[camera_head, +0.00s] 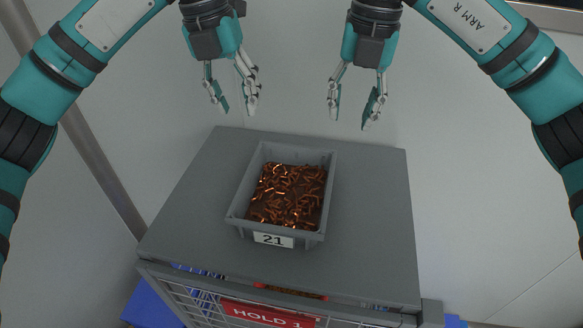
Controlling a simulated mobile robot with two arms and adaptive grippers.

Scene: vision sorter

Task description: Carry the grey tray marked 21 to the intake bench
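The grey tray marked 21 (235,212) stands upright on the grey top of a cabinet. It is filled with copper-coloured bent pieces (288,194), and its white label 21 (273,240) faces the near side. My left gripper (238,112) is open and empty, above and beyond the tray's far left side. My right gripper (350,117) is open and empty, above and beyond the tray's far right side. Neither gripper touches the tray. The intake bench cannot be made out in this view.
The cabinet top (370,215) is bare around the tray. A red sign HOLD 1 (268,315) is on the mesh front (190,298) below its near edge. Blue items and a strip of copper-coloured pieces show behind the mesh. A pale wall or floor surface surrounds the cabinet.

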